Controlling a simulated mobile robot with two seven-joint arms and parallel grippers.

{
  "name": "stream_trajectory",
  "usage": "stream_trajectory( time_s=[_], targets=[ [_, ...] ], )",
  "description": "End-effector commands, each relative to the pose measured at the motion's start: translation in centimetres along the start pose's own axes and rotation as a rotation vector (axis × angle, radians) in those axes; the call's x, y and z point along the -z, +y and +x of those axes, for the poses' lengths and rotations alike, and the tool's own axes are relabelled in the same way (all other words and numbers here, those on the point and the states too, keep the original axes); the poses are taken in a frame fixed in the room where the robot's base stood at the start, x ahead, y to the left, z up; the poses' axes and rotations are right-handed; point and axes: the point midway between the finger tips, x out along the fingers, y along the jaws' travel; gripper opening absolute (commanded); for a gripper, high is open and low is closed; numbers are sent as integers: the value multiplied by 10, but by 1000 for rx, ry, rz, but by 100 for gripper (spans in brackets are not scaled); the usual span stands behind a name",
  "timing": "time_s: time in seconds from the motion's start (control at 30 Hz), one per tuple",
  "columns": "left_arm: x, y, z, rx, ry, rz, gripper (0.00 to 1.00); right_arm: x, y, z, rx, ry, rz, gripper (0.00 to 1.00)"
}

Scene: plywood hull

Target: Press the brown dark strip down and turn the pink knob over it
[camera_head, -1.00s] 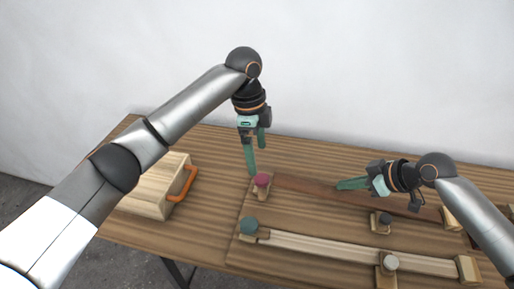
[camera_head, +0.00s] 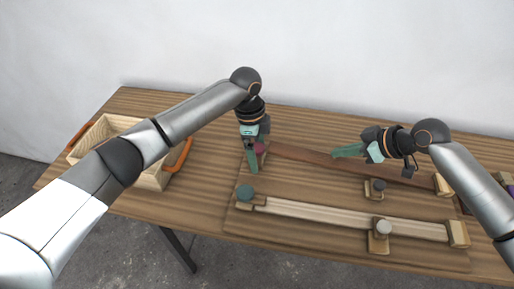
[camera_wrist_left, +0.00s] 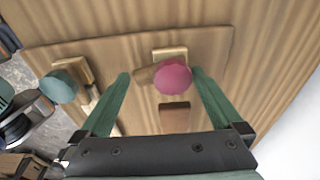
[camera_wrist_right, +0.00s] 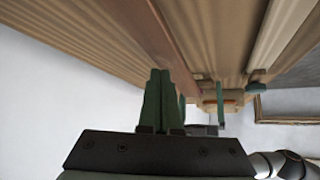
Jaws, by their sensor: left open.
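The pink knob (camera_head: 260,149) is mostly behind my left gripper (camera_head: 252,163) in the head view. In the left wrist view the pink knob (camera_wrist_left: 173,78) lies between the open, spread fingers of my left gripper (camera_wrist_left: 160,76), nearer the right finger. Its wooden tab points left, beside the end of the brown dark strip (camera_wrist_left: 174,118), not over it. The brown dark strip (camera_head: 310,156) runs along the board's far side. My right gripper (camera_head: 345,151) has its fingers together at the strip; contact is unclear. The right wrist view also shows the strip (camera_wrist_right: 165,42).
A green knob (camera_head: 245,193) and a grey knob (camera_head: 383,227) stand by a pale strip (camera_head: 320,213) at the front. A dark knob (camera_head: 378,185) stands between the strips. An open wooden box (camera_head: 150,177) with orange handles is at left.

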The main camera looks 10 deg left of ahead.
Motion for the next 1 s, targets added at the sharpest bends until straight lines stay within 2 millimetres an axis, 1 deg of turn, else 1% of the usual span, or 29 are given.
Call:
stream_trajectory(
  time_s=[0.03, 0.07, 0.6, 1.0],
  targets=[
    [0, 0, 0, 0, 0, 0, 100, 0, 0, 0, 0, 0, 0, 0],
    [0, 0, 0, 0, 0, 0, 98, 0, 0, 0, 0, 0, 0, 0],
    [0, 0, 0, -1, 0, -1, 38, 0, 0, 0, 0, 0, 0, 0],
    [0, 0, -1, -1, 0, -1, 38, -5, 0, 6, 0, 0, 1, 0]
  ],
)
